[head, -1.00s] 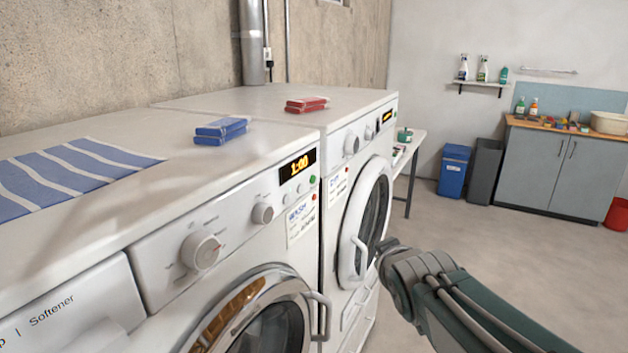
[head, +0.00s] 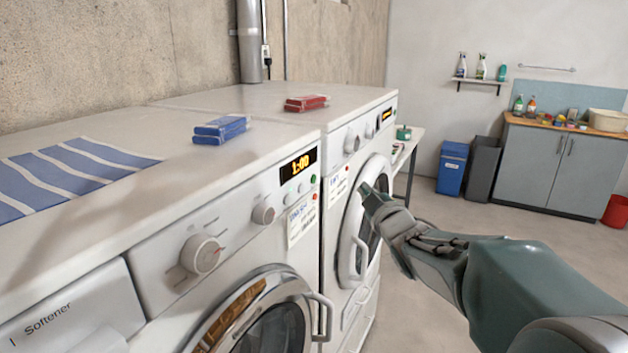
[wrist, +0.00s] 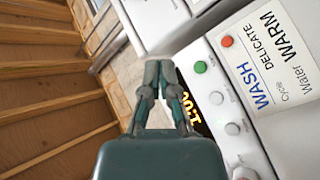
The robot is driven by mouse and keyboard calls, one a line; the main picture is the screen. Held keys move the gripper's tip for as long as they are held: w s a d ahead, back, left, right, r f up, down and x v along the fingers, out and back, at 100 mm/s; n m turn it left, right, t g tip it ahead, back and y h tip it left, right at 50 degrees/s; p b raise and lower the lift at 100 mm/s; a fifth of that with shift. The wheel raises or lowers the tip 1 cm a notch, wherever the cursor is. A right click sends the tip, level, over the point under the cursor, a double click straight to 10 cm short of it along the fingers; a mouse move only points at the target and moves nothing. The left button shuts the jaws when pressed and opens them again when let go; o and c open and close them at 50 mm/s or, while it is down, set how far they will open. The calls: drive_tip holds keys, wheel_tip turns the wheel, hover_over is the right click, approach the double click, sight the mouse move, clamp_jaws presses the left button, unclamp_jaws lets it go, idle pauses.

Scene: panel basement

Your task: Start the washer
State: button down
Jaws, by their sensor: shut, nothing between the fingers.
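The washer (head: 140,225) is the white front-loader nearest me, with its lit 1:00 display (head: 298,164). Its label (wrist: 275,62) reads WASH, DELICATE, Water WARM in the wrist view. A green button (wrist: 200,67) and a red button (wrist: 227,42) sit beside the label and small grey buttons; the green button also shows in the head view (head: 313,179). Two round knobs (head: 201,253) are on the panel. My gripper (head: 364,188) is shut and empty, right of the panel; in the wrist view its tips (wrist: 158,66) appear left of the green button, apart from it.
A second white machine (head: 345,165) stands beyond the washer, its round door in front of my gripper's background. Blue boxes (head: 220,128), red boxes (head: 306,103) and a striped towel (head: 70,172) lie on top. The washer's door handle (head: 322,315) juts out. Floor to the right is open.

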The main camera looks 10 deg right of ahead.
sight(314, 179)
drive_tip(key=shift+w+a, duration=0.85)
drive_tip(key=shift+a, duration=0.35)
drive_tip(key=shift+w+a, duration=0.9)
drive_tip(key=shift+a, duration=0.3)
drive_tip(key=shift+w+a, duration=0.85)
drive_tip(key=shift+a, duration=0.35)
drive_tip(key=shift+w+a+r, duration=0.1)
drive_tip(key=shift+w+a, duration=0.05)
drive_tip(key=shift+a, duration=0.15)
